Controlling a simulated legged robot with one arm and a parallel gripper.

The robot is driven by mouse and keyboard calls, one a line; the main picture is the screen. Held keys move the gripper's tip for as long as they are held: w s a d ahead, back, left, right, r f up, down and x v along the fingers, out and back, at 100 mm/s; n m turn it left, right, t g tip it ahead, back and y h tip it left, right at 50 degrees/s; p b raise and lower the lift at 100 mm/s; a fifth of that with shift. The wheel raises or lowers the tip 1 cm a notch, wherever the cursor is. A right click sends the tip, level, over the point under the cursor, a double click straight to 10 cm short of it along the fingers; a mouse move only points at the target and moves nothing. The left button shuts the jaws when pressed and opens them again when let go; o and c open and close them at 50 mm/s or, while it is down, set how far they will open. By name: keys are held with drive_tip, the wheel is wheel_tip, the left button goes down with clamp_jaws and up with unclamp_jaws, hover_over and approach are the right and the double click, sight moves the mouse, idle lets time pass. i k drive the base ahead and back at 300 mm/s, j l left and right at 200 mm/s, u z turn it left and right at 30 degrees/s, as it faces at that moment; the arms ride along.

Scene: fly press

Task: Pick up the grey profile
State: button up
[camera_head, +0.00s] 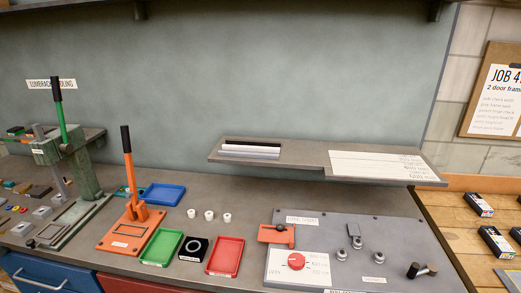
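Several long thin bars lie side by side at the left end of the raised grey shelf (300,155). My gripper is not in view.
A paper sheet (375,165) covers the shelf's right part.

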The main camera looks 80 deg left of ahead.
sight(220, 153)
drive_tip(key=u, duration=1.95)
drive_tip(key=i+j+u, duration=0.3)
drive_tip(key=i+j, duration=0.15)
drive_tip(key=j, duration=0.3)
drive_tip(key=i+j+u, duration=0.3)
drive_tip(key=i+j, duration=0.2)
drive_tip(key=j, duration=0.15)
